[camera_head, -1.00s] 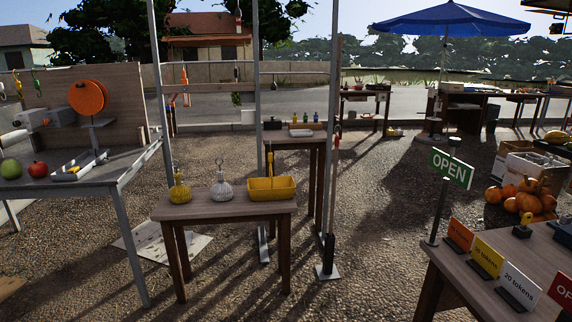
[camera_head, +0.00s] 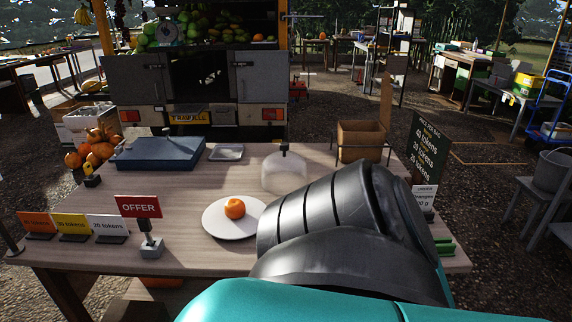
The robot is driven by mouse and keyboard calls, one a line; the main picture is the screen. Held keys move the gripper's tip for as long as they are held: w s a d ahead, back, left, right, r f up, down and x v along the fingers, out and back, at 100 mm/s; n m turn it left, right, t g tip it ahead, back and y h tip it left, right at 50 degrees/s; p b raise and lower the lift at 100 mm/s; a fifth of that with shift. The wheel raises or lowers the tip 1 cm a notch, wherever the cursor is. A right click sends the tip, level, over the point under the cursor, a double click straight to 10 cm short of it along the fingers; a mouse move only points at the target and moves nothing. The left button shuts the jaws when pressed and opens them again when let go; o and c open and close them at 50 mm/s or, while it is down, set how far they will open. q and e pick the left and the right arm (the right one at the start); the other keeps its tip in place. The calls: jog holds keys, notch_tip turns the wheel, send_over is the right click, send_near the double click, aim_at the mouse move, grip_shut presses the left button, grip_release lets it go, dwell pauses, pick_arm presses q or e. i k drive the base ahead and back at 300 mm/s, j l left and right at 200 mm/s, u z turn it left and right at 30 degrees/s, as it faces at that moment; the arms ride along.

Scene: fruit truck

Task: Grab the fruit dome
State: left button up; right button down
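The fruit dome (camera_head: 284,173) is a clear, see-through cover with a small knob on top. It stands on the wooden table, behind a white plate (camera_head: 222,222) that holds one orange fruit (camera_head: 234,208). My own arm, teal and black, comes in from the bottom right and covers the table just in front and to the right of the dome. Its black part overlaps the dome's lower right edge in the picture, so I cannot tell whether they touch. No gripper fingers show in the view.
A blue flat box (camera_head: 160,154), a small metal tray (camera_head: 226,152) and a brown box (camera_head: 361,141) in a wire stand are on the table. Token signs and a red OFFER sign (camera_head: 138,206) stand at the left front. A fruit truck (camera_head: 200,80) is behind.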

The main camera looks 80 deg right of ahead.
aim_at(284, 170)
jog(key=z, duration=2.5)
jog(key=i+l+u, duration=0.1)
jog(key=l, duration=0.2)
jog(key=i+l+u, duration=0.15)
jog(key=l, duration=0.15)
jog(key=l+u, duration=0.1)
jog(key=l, duration=0.2)
